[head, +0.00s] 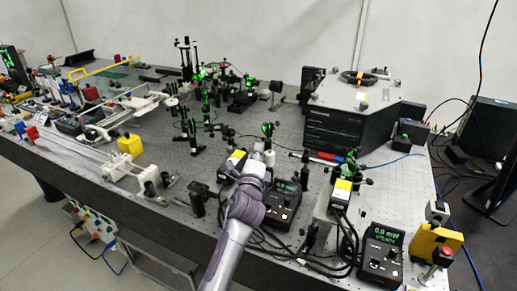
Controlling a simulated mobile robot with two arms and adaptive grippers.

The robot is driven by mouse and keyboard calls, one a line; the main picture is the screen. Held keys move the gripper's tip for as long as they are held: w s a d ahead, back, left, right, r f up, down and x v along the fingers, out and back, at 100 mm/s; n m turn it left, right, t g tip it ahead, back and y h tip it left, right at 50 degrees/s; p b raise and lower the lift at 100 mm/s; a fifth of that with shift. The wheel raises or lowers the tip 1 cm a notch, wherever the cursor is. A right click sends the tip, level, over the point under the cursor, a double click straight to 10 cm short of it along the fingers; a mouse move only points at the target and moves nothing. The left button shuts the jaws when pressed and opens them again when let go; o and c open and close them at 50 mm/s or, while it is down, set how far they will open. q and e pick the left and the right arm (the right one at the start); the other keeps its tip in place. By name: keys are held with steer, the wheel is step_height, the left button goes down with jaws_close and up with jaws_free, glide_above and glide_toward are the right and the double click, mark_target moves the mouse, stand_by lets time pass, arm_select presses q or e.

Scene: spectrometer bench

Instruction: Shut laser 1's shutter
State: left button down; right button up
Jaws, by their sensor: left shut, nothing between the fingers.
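My left arm reaches up from the bottom centre in the head view. My left gripper (263,150) is shut and empty, over the bench close to a black laser head (233,163) with a yellow label; I cannot tell whether it touches anything. A second black laser head (341,194) with a yellow label stands to the right. A controller with a lit green display (287,187) sits just right of my arm, and another controller (385,240) sits at the front right. Which laser is number 1, and the shutter itself, are too small to tell. My right gripper is out of view.
The optical bench (165,150) carries several green-lit optic mounts (200,75) at the back. A black spectrometer box (345,120) stands at the back right. A yellow block (131,145) and rails are at left. A yellow box with a red button (438,246) and loose cables are at right.

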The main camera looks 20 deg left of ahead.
arm_select(q)
steer(key=shift+a+r+n+g+p, duration=0.3)
steer(key=shift+a+n+p, duration=0.05)
steer(key=shift+n+p, duration=0.55)
steer(key=shift+a+r+n+g+p, duration=0.35)
steer(key=shift+n+p, duration=0.45)
steer(key=shift+p, duration=0.2)
steer(key=shift+a+n+p, duration=0.2)
steer(key=shift+n+p, duration=0.3)
steer(key=shift+p, duration=0.05)
steer(key=shift+a, duration=0.1)
